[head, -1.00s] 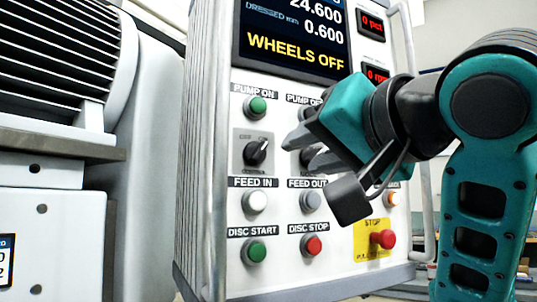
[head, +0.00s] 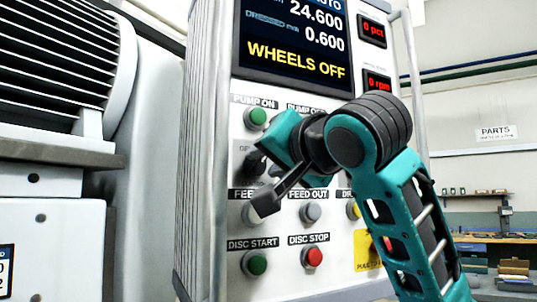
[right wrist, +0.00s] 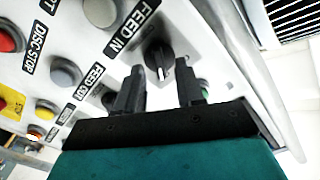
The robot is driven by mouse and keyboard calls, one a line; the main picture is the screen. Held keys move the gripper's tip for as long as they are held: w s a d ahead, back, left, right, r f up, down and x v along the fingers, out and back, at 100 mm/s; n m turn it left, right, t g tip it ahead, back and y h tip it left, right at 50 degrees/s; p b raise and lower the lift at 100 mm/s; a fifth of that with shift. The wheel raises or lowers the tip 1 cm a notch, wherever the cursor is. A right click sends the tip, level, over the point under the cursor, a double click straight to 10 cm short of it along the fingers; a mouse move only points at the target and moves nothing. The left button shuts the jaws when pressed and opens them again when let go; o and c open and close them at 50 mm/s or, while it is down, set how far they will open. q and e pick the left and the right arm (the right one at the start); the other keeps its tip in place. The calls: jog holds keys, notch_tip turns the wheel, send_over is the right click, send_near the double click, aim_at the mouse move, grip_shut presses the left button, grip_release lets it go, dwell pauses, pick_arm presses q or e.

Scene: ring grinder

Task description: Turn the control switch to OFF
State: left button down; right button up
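The black rotary control switch (head: 250,164) is on the white panel, below the green PUMP ON button and above FEED IN. In the head view my right gripper (head: 266,160) partly covers it. In the right wrist view the switch (right wrist: 158,56) shows a white pointer line and lies just beyond the fingertips. My right gripper (right wrist: 160,82) is open, with nothing between its fingers. I cannot tell whether a finger touches the switch. A second dark knob (right wrist: 109,99) is partly hidden behind one finger. My left gripper is not in view.
Close by are the PUMP ON button (head: 255,117), FEED IN button (head: 249,214), FEED OUT button (head: 311,212), DISC START button (head: 254,263) and red DISC STOP button (head: 312,257). The display (head: 292,40) reads WHEELS OFF. A grey machine (head: 60,150) stands at the left.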

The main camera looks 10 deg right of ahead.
jog(key=shift+w, duration=0.25)
grip_shut()
dwell(0.3)
